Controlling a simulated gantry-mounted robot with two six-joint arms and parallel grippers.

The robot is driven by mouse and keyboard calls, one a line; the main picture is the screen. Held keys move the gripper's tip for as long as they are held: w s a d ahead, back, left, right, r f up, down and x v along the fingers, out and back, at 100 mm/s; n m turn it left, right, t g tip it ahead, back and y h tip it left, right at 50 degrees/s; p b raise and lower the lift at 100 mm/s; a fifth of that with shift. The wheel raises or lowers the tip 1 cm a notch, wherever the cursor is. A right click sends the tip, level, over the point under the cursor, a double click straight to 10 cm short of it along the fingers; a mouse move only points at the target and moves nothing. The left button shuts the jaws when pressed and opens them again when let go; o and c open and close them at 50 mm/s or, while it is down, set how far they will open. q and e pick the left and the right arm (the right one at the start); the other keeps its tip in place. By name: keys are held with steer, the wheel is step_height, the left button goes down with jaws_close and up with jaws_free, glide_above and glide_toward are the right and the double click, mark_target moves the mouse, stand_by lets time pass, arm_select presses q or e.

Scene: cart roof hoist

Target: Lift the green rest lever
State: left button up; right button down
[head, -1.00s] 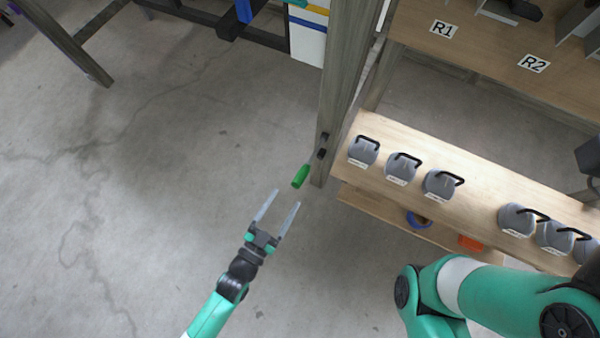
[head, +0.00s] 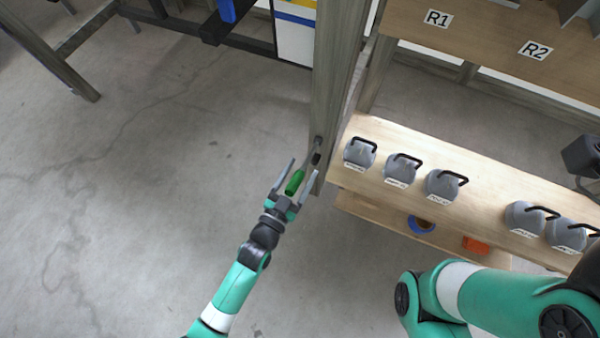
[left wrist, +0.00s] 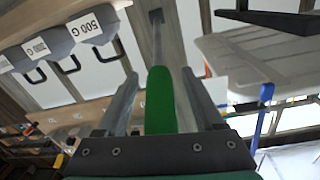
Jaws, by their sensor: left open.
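The green rest lever (head: 294,183) sticks out from the wooden post (head: 337,90) at the front left corner of the cart. My left gripper (head: 302,167) is open, with one finger on each side of the lever and the lever's end close to its palm. In the left wrist view the green lever (left wrist: 160,100) stands between the two open fingers (left wrist: 155,90), with a gap on both sides. My right arm shows at the lower right, but its gripper is out of view.
A wooden shelf (head: 390,205) right of the post bears several grey weights with black handles. A lower shelf holds a blue ring (head: 421,225) and an orange block (head: 475,245). The floor (head: 130,210) at left is clear.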

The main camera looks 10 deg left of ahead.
arm_select(q)
jaws_close()
stand_by(0.3)
stand_by(1.1)
